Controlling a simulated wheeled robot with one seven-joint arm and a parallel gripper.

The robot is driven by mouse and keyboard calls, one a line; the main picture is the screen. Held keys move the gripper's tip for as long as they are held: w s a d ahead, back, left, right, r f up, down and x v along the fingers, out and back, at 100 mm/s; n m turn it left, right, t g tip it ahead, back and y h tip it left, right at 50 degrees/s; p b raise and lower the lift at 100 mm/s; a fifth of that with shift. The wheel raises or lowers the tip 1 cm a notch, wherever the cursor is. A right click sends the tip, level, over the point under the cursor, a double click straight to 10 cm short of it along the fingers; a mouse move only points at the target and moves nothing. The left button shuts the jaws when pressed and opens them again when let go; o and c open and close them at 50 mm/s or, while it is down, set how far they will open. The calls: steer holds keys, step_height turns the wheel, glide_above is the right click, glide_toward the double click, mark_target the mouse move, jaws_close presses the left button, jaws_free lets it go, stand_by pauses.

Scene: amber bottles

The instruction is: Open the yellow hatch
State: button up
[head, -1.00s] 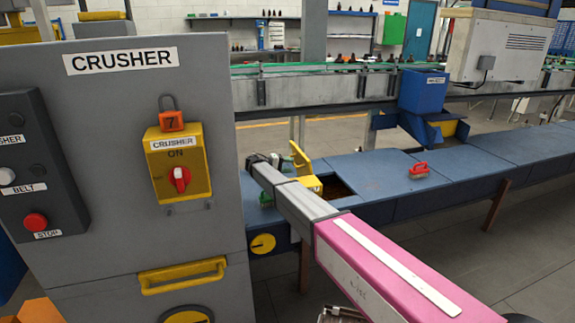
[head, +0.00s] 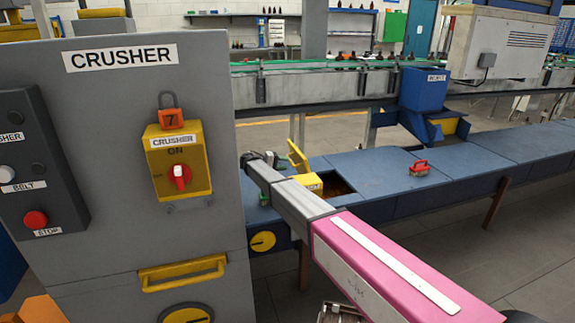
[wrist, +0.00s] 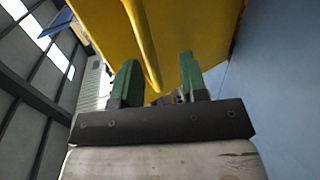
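The yellow hatch (head: 298,156) shows in the head view as a small tilted yellow panel above a labelled yellow part (head: 309,182), beside a dark opening in the blue bench. In the wrist view a large yellow surface (wrist: 205,30), which looks like the hatch, fills the upper middle. A raised yellow ridge (wrist: 149,50) runs down it between the fingers. My gripper (wrist: 158,78) has two green fingers standing apart, one each side of the ridge. I cannot tell whether they touch it. In the head view my arm mostly hides the gripper.
The grey crusher cabinet (head: 100,120) stands close on the left, with a yellow switch box (head: 178,160) and a yellow handle (head: 183,273). A blue bin (head: 424,90) stands behind.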

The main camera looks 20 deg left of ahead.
steer(key=v, duration=0.5)
